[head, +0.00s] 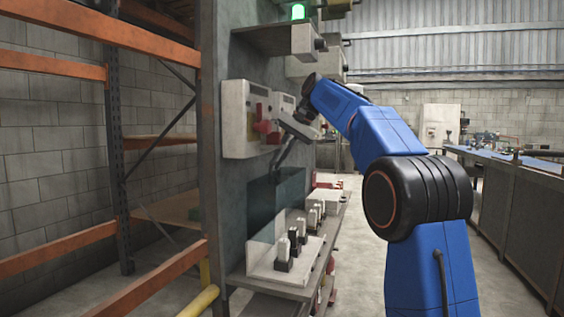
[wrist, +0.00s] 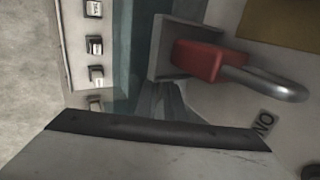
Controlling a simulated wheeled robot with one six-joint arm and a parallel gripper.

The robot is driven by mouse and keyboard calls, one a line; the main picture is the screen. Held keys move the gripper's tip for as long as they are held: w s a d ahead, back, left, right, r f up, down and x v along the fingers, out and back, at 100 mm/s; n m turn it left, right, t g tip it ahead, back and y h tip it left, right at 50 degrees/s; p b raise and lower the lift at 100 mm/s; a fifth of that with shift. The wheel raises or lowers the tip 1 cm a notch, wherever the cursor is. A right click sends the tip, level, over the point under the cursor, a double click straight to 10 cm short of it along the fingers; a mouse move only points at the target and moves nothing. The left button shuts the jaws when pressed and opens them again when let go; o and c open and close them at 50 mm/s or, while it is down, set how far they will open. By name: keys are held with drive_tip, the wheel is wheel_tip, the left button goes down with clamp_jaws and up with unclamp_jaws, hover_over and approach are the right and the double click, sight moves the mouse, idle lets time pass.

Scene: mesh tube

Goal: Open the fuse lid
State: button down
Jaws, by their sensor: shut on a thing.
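The fuse lid (head: 262,205) is a see-through blue-green panel. It stands raised, roughly upright, at the back of the fuse tray (head: 285,268), and the row of fuses in front of it is uncovered. My gripper (head: 279,166) reaches down to the lid's upper edge and is shut on it. In the wrist view, part of the tinted lid (wrist: 142,35) shows beside the dark fingers (wrist: 160,100). The exact grip on the edge is hard to make out there.
A wall box with a red padlock (wrist: 195,60) is very close to my gripper; the box (head: 246,115) is on the panel above the lid. A shelf with a green lamp (head: 298,12) is higher up. Orange racking (head: 60,250) stands left; a workbench (head: 520,180) stands right.

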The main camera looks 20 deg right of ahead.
drive_tip(key=c, duration=1.9)
unclamp_jaws()
drive_tip(key=shift+o, duration=0.2)
drive_tip(key=shift+r, duration=0.15)
drive_tip(key=v, duration=1.1)
drive_tip(key=shift+d+r, duration=0.2)
drive_tip(key=shift+r, duration=0.15)
drive_tip(key=shift+s, duration=0.1)
